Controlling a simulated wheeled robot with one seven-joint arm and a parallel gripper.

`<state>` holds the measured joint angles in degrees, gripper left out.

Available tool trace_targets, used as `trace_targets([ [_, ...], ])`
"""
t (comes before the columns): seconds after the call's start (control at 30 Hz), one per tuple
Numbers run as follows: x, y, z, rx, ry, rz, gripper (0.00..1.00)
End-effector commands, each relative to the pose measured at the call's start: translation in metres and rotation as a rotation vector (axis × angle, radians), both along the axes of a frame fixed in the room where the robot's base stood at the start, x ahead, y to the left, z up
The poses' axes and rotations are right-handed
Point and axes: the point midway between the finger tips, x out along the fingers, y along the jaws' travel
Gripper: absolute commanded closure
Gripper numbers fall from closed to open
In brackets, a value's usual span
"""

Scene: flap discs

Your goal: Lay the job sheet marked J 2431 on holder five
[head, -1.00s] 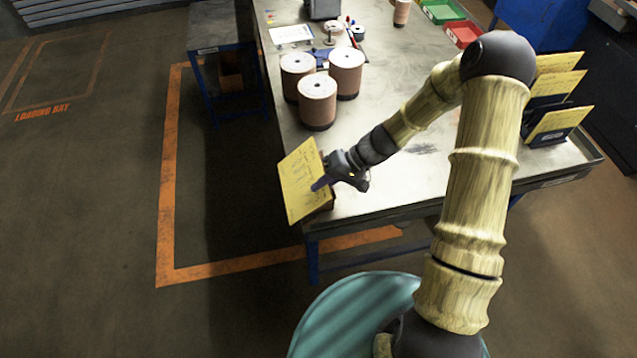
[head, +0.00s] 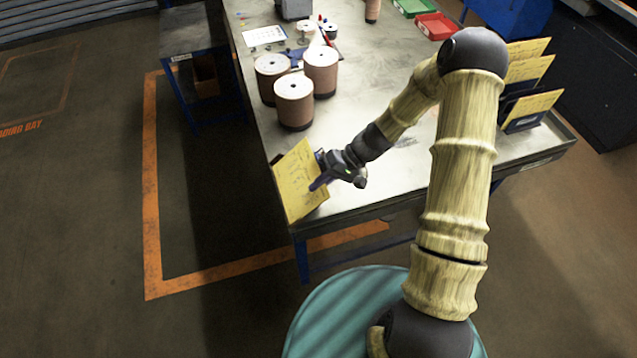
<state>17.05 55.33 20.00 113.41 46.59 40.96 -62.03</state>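A yellow sheet (head: 297,185) with faint handwriting stands tilted at the table's near left corner. Its marking is too small to read. My gripper (head: 320,180) is at the sheet's right edge, with a purple-blue finger across its face, and appears shut on it. A dark blue edge (head: 320,157) shows just behind the sheet, perhaps a holder; the sheet and gripper hide most of it, and I cannot tell whether they touch. Several dark holders (head: 512,125) with yellow sheets (head: 533,104) stand at the table's right end, partly behind my arm. No holder number is readable.
Brown spools (head: 294,103) stand on the metal table (head: 370,95) beyond my gripper. A white sheet (head: 263,36), small tools, a green tray (head: 412,6) and a red tray (head: 435,25) lie further back. The table's middle is mostly clear.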

Motion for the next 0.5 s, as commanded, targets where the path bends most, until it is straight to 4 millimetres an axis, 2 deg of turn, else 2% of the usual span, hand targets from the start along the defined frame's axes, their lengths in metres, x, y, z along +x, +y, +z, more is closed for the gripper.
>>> trace_targets([
  [0.3,0.0011,-0.0036,-0.0051,0.001,0.0,-0.001,1.0],
  [0.43,0.0011,-0.0037,-0.0045,0.0,0.0,0.0,0.75],
  [0.5,0.001,-0.0044,-0.0051,-0.002,0.0,-0.001,0.71],
])
